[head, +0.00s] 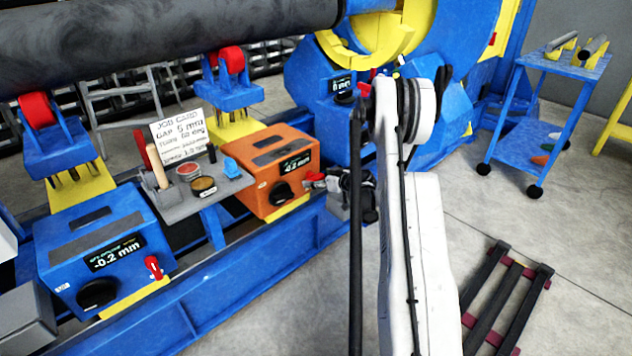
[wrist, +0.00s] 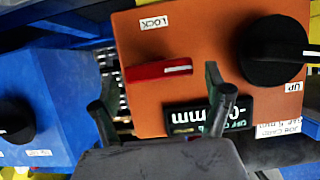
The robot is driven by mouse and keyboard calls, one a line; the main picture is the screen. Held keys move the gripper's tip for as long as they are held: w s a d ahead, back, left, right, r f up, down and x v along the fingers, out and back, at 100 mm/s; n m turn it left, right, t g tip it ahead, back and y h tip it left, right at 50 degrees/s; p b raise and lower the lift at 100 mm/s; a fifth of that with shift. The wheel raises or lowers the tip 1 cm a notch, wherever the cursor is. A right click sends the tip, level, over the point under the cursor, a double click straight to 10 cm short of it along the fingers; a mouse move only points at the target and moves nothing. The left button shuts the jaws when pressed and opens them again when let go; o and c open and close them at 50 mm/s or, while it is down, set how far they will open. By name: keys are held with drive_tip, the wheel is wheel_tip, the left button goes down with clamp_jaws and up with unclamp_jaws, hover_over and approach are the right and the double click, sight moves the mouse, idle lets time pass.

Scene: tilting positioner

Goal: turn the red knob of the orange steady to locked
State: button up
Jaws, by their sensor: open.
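The orange steady (head: 262,172) stands on the blue bed, right of the small tray. Its red knob (wrist: 157,74) shows in the wrist view as a bar lying nearly level, with a white mark at its right end. The LOCK label (wrist: 153,22) is above the knob, and the mark does not point at it. My gripper (wrist: 162,88) is open, its two fingers apart on either side of the knob's front; contact cannot be told. In the head view my gripper (head: 336,183) is at the steady's right front and partly hides the knob.
A black knob (wrist: 275,50) and the display (wrist: 203,116) sit close to the right finger. The blue steady (head: 85,250) is at the left. A tray (head: 228,187) with small items and a job card (head: 179,136) lies between the steadies. A dark pipe (head: 150,40) runs overhead.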

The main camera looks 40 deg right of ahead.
drive_tip(key=shift+x, duration=0.75)
drive_tip(key=shift+c, duration=0.4)
drive_tip(key=c, duration=1.1)
